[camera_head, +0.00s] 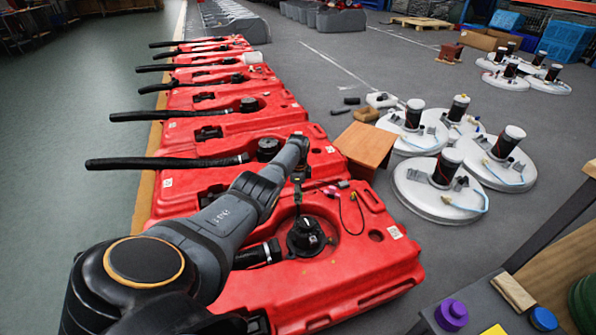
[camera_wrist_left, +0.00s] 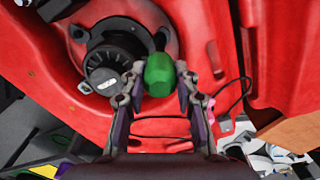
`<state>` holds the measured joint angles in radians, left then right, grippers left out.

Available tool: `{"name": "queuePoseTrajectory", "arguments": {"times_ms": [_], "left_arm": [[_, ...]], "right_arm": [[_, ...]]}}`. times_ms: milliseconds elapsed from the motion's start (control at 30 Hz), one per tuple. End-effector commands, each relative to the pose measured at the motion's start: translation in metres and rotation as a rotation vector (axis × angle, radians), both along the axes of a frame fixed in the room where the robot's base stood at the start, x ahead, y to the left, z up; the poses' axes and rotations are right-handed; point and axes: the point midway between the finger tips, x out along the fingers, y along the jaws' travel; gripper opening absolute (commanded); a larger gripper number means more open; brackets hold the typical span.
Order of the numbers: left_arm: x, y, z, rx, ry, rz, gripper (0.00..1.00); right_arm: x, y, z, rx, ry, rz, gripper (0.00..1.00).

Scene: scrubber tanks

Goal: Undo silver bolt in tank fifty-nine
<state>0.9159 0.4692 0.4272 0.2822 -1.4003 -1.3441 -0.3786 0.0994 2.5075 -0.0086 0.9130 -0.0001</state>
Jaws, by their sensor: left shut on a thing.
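The nearest red tank (camera_head: 350,270) lies flat, with a round black fitting (camera_head: 305,237) in a recess on its top. The fitting also shows in the wrist view (camera_wrist_left: 102,72). My left gripper (camera_head: 298,200) points down above this recess. In the wrist view my left gripper (camera_wrist_left: 160,92) is shut on a green, rounded piece like a tool handle (camera_wrist_left: 158,72), just right of the black fitting. The far end of the green piece is hidden. I cannot make out a silver bolt, and no tank number is readable. My right gripper is not in view.
More red tanks (camera_head: 235,130) with black hoses (camera_head: 165,163) run away in a row. A thin black cable (camera_head: 360,215) lies on the nearest tank.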

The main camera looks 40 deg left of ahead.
Motion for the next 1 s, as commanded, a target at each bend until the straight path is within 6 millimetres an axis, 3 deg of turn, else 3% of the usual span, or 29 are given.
{"name": "queuePoseTrajectory", "arguments": {"times_ms": [300,400,767,900,1000], "left_arm": [[0.0002,-0.0011,0.0024,-0.001,0.001,0.655,0.00],[0.0001,-0.0010,0.0020,-0.001,0.001,0.793,0.00],[0.0001,-0.0008,0.0016,0.000,0.000,0.863,0.00],[0.0004,-0.0011,0.0024,-0.001,-0.001,1.079,0.00],[0.0002,-0.0008,0.0015,0.000,-0.001,1.037,0.00]], "right_arm": [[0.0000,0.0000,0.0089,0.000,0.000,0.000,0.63],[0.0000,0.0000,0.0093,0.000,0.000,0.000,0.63],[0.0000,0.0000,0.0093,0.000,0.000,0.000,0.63],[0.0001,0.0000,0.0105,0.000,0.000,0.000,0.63],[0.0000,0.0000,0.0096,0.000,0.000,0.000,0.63]]}}
